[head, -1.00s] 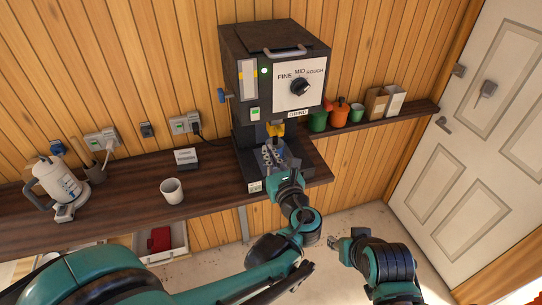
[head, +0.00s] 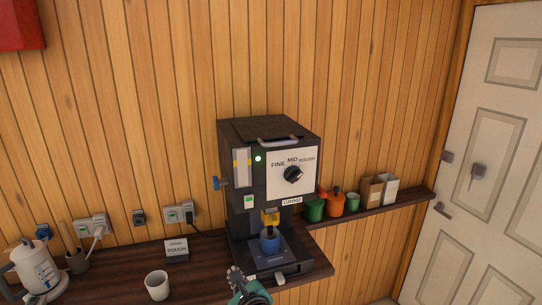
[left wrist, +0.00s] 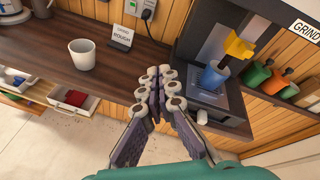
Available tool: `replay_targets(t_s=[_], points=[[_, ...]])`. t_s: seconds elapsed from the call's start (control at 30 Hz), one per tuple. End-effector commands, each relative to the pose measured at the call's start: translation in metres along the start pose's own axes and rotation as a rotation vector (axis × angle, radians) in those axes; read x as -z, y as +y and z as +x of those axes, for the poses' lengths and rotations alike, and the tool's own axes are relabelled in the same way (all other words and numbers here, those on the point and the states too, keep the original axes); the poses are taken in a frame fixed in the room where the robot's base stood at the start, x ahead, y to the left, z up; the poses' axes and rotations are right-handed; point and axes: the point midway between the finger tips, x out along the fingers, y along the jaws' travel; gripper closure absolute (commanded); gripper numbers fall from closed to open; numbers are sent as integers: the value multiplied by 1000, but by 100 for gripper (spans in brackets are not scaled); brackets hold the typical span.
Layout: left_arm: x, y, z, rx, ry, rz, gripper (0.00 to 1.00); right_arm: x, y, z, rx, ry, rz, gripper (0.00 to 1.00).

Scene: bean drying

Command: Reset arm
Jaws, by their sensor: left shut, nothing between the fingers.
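My left gripper (head: 236,274) shows at the bottom of the head view, in front of the counter. In the left wrist view its fingers (left wrist: 158,80) are together with nothing between them. The dark grinder (head: 270,190) stands on the counter, with a green light and a dial. A blue cup (head: 269,241) stands upright under the yellow spout (head: 271,217). The cup also shows in the left wrist view (left wrist: 215,76), to the right of my fingers and apart from them. My right gripper is not in view.
A white cup (head: 157,286) and a sign reading ROUGH (head: 177,250) stand on the counter left of the grinder. A white kettle (head: 36,268) is at far left. Several containers line the shelf (head: 375,213) at right. An open drawer (left wrist: 70,98) is below the counter.

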Motion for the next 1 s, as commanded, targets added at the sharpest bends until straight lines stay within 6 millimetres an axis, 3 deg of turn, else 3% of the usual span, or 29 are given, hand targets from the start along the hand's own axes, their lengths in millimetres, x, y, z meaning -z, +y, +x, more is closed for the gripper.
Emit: replay_targets(t_s=[0.03,0.2,0.3,0.4,0.5,0.63,1.0], points=[[21,52,12,-74,54,-192,100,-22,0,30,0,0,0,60],[75,171,7,-342,196,-933,100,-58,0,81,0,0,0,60],[112,222,-8,-507,229,-1363,100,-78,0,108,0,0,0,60],[145,254,-24,-654,236,-1735,100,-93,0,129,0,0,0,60],[167,271,-37,-767,229,-2009,100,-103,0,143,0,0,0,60],[181,277,-46,-850,221,-2205,100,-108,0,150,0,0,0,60],[181,276,-50,-872,221,-2253,100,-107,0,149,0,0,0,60]])
